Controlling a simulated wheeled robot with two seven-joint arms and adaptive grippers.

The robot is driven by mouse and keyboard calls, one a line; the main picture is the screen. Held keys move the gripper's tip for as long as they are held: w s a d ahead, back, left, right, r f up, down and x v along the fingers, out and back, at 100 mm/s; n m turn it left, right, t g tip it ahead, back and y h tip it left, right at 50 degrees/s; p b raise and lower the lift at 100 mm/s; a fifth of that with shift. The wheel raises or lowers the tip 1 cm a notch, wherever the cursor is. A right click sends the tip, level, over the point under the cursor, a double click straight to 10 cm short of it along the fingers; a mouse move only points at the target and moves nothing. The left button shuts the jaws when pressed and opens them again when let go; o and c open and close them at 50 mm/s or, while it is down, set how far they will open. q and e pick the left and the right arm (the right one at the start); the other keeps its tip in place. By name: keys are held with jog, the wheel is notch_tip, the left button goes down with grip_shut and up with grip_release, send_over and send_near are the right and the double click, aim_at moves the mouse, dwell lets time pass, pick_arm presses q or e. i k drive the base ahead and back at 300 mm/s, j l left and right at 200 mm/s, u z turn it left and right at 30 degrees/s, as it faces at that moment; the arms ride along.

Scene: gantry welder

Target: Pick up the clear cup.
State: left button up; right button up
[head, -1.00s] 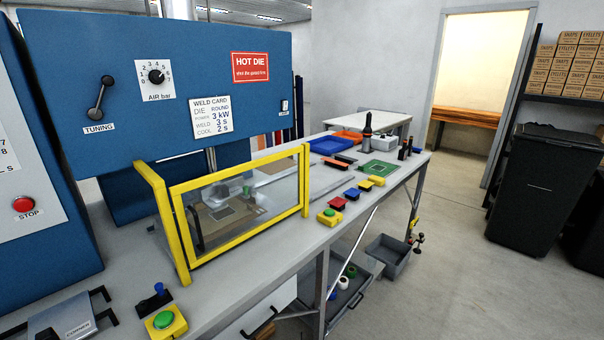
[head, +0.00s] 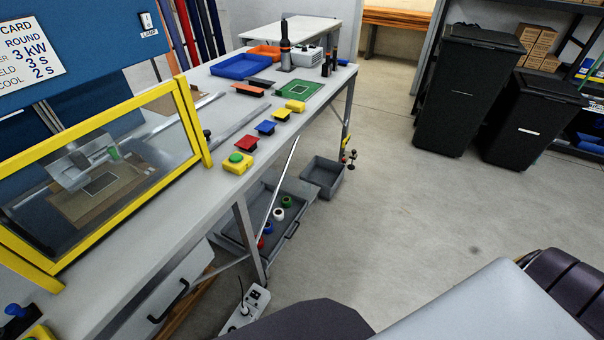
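I cannot make out a clear cup for certain in the head view. Behind the clear window of the yellow-framed guard (head: 190,110) I see a brown board (head: 95,197) with a dark patch, a pale grey object and a small green object (head: 114,152). The window blurs their shapes, so I cannot tell whether any is the cup. Neither of my grippers is in view. Parts of my own body show at the bottom right.
The grey bench (head: 190,190) carries a green-button box (head: 237,163), red, blue and yellow blocks, a green board (head: 298,90) and a blue tray (head: 240,67). Black bins (head: 460,90) stand right. The middle floor is clear.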

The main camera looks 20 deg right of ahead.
aim_at(306, 184)
jog(key=i+l, duration=0.25)
jog(key=l, duration=0.2)
jog(key=i+l, duration=0.25)
jog(key=l, duration=0.2)
jog(key=i+l, duration=0.3)
jog(key=l, duration=0.15)
jog(key=i+l, duration=0.25)
jog(key=l, duration=0.15)
jog(key=i+l+u, duration=0.1)
jog(key=i+l, duration=0.15)
jog(key=l, duration=0.2)
jog(key=i+l, duration=0.25)
jog(key=l, duration=0.25)
jog(key=i+l, duration=0.25)
jog(key=l, duration=0.2)
jog(key=i+l, duration=0.25)
jog(key=l, duration=0.2)
